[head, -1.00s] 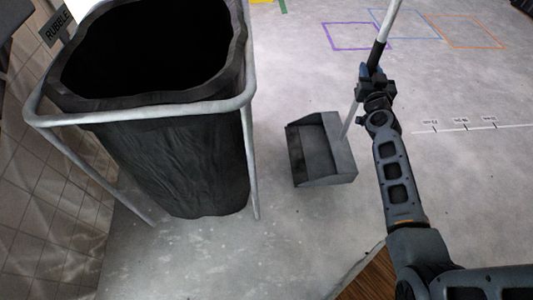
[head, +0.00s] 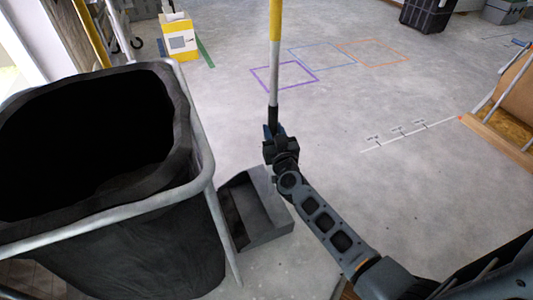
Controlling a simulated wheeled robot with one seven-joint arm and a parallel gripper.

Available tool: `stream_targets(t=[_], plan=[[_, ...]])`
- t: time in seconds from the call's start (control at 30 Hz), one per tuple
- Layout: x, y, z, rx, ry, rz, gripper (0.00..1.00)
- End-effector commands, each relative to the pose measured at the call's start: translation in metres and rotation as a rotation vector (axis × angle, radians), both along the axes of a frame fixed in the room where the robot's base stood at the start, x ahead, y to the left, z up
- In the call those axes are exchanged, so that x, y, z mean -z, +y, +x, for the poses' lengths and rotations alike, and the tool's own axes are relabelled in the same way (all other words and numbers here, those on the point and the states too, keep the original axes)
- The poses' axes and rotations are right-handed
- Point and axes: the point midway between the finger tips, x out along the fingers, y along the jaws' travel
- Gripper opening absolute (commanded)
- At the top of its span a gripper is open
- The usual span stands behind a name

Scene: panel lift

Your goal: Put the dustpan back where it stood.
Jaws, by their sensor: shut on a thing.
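The dustpan (head: 265,222) is a grey, open-fronted pan on a long upright pole handle (head: 274,75), white and black with a yellow upper part. My gripper (head: 272,140) is shut on the black part of the handle. The pan hangs at or just above the floor, right of the rubble bin; I cannot tell whether it touches the floor. My arm hides part of the handle near the pan. Three outlined squares are marked on the floor ahead: purple (head: 285,76), blue (head: 322,55) and orange (head: 371,52).
A bin with a black liner (head: 170,250) in a grey tube frame (head: 120,213) stands close on the left. A yellow container (head: 180,38) stands at the back left, and a black crate (head: 428,14) at the back right. A wooden-edged rack (head: 500,140) is at the right. The middle floor is clear.

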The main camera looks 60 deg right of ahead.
Motion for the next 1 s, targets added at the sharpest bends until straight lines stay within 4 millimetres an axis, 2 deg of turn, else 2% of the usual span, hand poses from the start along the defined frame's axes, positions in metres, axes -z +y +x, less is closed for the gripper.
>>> stream_targets(t=[0.1,0.27,0.43,0.7,1.0], plan=[[0.012,0.017,0.003,0.000,-0.002,-0.001,0.00],[0.015,0.027,0.004,0.001,-0.003,-0.001,0.00],[0.024,0.027,0.004,0.001,-0.003,-0.001,0.00],[0.054,0.027,0.005,0.000,-0.001,-0.001,0.00],[0.055,0.027,0.004,0.002,-0.003,-0.001,0.00]])
